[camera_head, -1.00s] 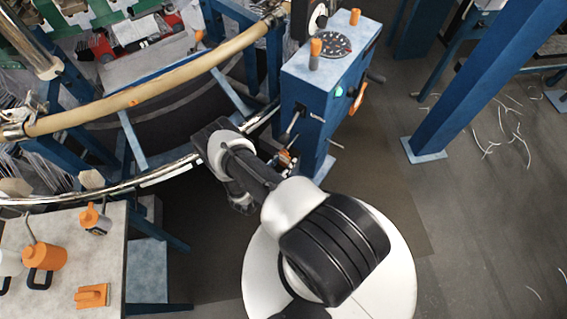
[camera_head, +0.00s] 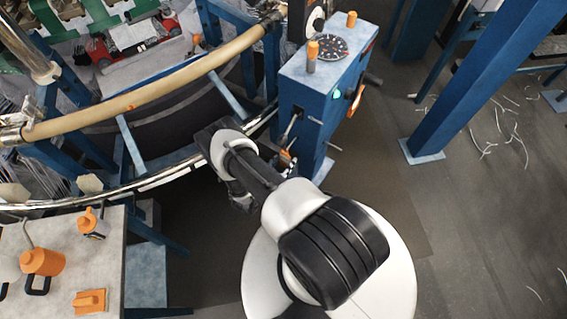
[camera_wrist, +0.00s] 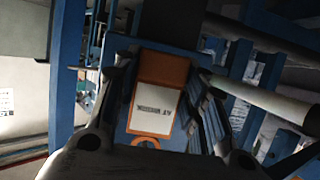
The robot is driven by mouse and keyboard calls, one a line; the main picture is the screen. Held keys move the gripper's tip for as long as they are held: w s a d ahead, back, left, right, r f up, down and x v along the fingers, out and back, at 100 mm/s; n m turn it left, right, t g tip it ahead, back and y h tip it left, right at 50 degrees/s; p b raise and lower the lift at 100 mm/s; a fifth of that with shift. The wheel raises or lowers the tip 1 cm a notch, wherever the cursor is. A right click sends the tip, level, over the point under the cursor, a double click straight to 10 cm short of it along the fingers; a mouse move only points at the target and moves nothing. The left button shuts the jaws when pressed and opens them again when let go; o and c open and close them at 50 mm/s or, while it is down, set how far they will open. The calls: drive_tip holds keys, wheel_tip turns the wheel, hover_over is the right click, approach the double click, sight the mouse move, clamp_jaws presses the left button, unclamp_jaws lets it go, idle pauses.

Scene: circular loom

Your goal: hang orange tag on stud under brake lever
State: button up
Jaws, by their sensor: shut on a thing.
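The orange tag (camera_wrist: 158,90) with a white printed label and a hole at its lower end is in the wrist view. My gripper (camera_wrist: 160,76) is shut on it, with a dark finger on each side. In the head view a small orange patch, seemingly the tag (camera_head: 286,154), shows beside the blue control post (camera_head: 305,100); my arm hides most of the gripper. A dark lever (camera_head: 291,129) on the post's left face looks like the brake lever. A thin rod (camera_wrist: 90,68) shows left of the tag in the wrist view; I cannot tell whether it is the stud.
The curved loom rail (camera_head: 150,178) runs left of my arm. A table (camera_head: 60,225) at lower left bears orange-topped containers and an orange block (camera_head: 90,301). A blue column (camera_head: 450,85) stands at right. The floor (camera_head: 460,220) right of my base is mostly clear, with scattered pale strands.

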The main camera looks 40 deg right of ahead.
drive_tip(key=shift+w+d, duration=0.15)
drive_tip(key=shift+d, duration=0.4)
drive_tip(key=shift+f, duration=0.2)
idle(0.6)
drive_tip(key=o, duration=1.2)
drive_tip(key=shift+o, duration=0.2)
drive_tip(key=shift+a, duration=0.15)
drive_tip(key=p+v, duration=0.1)
drive_tip(key=v, duration=0.7)
drive_tip(key=shift+a+f, duration=0.2)
drive_tip(key=shift+a, duration=0.2)
